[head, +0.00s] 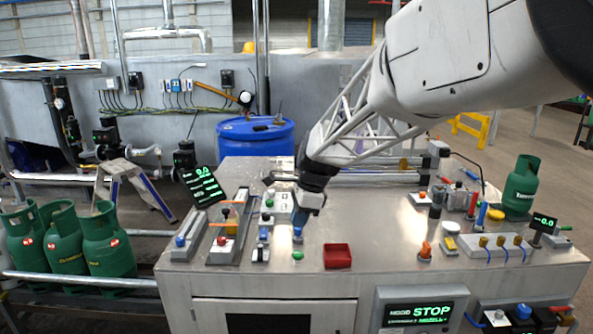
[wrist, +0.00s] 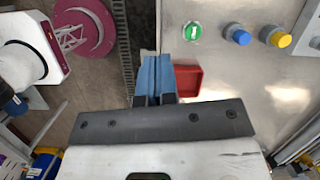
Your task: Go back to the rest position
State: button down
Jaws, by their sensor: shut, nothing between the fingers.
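My gripper (head: 301,217) hangs from the arm above the front middle of the metal worktop (head: 375,235) in the head view, its fingers pointing down. In the wrist view its blue fingers (wrist: 154,78) are closed together with nothing between them. A blue button (head: 298,232) is close to the fingertips in the head view; it also shows in the wrist view (wrist: 237,35), apart from the fingers. A green button (head: 297,255) lies nearer the worktop's front edge. A red tray (head: 337,256) is to the right of the green button and is partly hidden by the fingers in the wrist view.
Button boxes and a small screen (head: 203,186) stand left of my gripper. Tools, valves and a green gas cylinder (head: 521,187) stand on the right of the worktop. Several green cylinders (head: 108,240) sit on the conveyor at left. A blue drum (head: 255,137) stands behind.

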jog(key=s+d+r+n+t+h, duration=0.1)
jog(key=s+d+r+n, duration=0.1)
jog(key=s+d+n, duration=0.5)
jog(key=s+d+r+n+h, duration=0.15)
jog(key=s+d, duration=0.25)
jog(key=s, duration=0.6)
jog(key=s+d+f+n, duration=0.1)
jog(key=s+d+n, duration=0.2)
jog(key=s, duration=0.6)
jog(key=s+d+f+n+t, duration=0.1)
jog(key=s+d+n, duration=0.3)
jog(key=s, duration=0.5)
jog(key=shift+f+t+h, duration=0.3)
jog(key=shift+f+h, duration=0.1)
jog(key=shift+h, duration=0.05)
